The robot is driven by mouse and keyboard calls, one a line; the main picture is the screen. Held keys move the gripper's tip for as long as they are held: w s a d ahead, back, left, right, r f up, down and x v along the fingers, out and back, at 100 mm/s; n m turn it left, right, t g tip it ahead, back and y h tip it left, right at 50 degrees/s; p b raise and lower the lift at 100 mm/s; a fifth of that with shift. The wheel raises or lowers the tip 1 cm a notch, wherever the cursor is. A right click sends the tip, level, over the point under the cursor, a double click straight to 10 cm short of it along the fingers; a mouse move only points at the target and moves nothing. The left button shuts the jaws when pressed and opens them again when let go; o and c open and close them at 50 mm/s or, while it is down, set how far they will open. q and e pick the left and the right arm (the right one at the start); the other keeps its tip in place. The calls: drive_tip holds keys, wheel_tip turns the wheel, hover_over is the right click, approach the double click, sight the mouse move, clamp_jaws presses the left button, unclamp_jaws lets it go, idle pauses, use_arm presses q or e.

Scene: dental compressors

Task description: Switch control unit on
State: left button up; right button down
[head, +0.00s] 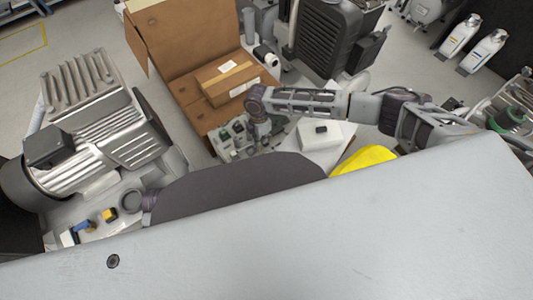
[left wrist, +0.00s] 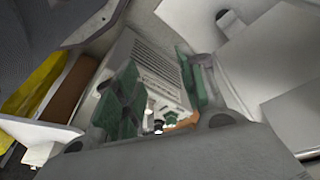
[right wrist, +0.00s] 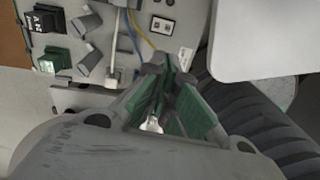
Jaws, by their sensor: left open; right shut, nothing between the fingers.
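A pale panel with green and black blocks, grey fittings and wires, likely the control unit, sits centrally in the head view (head: 226,142) and fills the top of the right wrist view (right wrist: 120,45). Which part is its switch is not clear. My right gripper (head: 262,132) is at the panel's right side; in the right wrist view its green-padded fingers (right wrist: 165,95) are closed and empty, pointing toward the panel's lower edge. I cannot tell if they touch it. My left gripper (left wrist: 160,90) is open, its green pads apart; it is hidden in the head view.
An open cardboard box (head: 190,55) holding a smaller carton (head: 228,82) stands behind the panel. A large ribbed compressor (head: 95,120) is at left, a dark unit (head: 325,38) behind.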

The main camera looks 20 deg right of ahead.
use_arm(q)
drive_tip(key=shift+w+d+r, duration=0.2)
drive_tip(key=shift+w+r, duration=0.05)
drive_tip(key=shift+r, duration=0.3)
use_arm(e)
drive_tip(key=shift+w+d+r+n, duration=0.15)
drive_tip(key=shift+d+n, duration=0.15)
drive_tip(key=shift+d, duration=0.45)
drive_tip(key=b, duration=0.4)
approach(267, 160)
drive_tip(key=shift+w+a+f, duration=0.1)
drive_tip(key=shift+a+f, duration=0.05)
drive_tip(key=shift+f, duration=0.3)
wheel_tip(267, 160, down, 3)
drive_tip(key=shift+r+b, duration=0.2)
drive_tip(key=shift+b, duration=0.1)
use_arm(q)
drive_tip(key=shift+w+d+f+t+h+b, duration=0.25)
drive_tip(key=shift+d+f+t+h+b, duration=0.15)
drive_tip(key=shift+d, duration=0.2)
drive_tip(key=shift+w+d+f+t+h+b, duration=0.2)
drive_tip(key=shift+d+f+t+h, duration=0.1)
drive_tip(key=shift+d+f+t, duration=0.25)
use_arm(e)
drive_tip(key=shift+s+f, duration=0.15)
drive_tip(key=shift+f, duration=0.5)
drive_tip(key=shift+s+f, duration=0.15)
drive_tip(key=shift+f, duration=0.55)
use_arm(q)
drive_tip(key=shift+r, duration=0.2)
